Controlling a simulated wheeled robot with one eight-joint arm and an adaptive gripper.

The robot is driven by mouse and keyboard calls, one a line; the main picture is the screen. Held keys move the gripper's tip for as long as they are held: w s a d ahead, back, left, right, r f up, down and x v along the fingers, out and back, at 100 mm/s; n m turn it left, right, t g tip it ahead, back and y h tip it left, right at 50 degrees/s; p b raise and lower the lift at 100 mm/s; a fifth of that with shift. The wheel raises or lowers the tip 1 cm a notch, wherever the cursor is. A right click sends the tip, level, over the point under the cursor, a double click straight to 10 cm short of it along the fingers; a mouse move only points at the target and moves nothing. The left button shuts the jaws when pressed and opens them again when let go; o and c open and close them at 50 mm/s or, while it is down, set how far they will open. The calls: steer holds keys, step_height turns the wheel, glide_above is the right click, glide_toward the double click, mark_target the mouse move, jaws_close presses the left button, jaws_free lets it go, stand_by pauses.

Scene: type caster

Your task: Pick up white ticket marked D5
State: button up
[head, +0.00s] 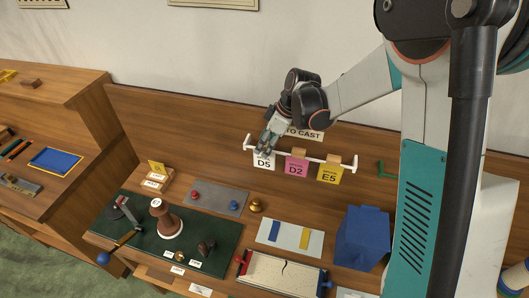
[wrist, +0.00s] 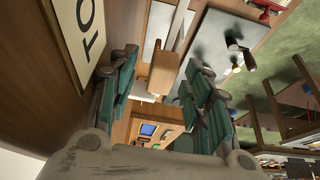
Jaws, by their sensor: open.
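The white ticket marked D5 (head: 264,163) hangs at the left end of a white rail (head: 312,158) on the wooden back panel. The pink D2 ticket (head: 296,168) and the yellow E5 ticket (head: 329,174) hang to its right. My gripper (head: 266,147) is just above the D5 ticket and overlaps its top edge in the head view. In the wrist view my gripper (wrist: 160,64) is open, with a wooden block (wrist: 164,72) showing between its teal fingers. I cannot tell whether the fingers touch the ticket.
A sign ending in "TO CAST" (head: 305,134) is on the panel behind the gripper. Below are a green mat (head: 133,234) with tools, a grey plate (head: 217,199) with red and blue knobs, a blue box (head: 360,238) and a light tray (head: 283,276).

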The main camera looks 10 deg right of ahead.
steer(key=shift+a+f, duration=0.2)
steer(key=shift+f, duration=0.35)
steer(key=c, duration=1.1)
steer(key=shift+o, duration=0.2)
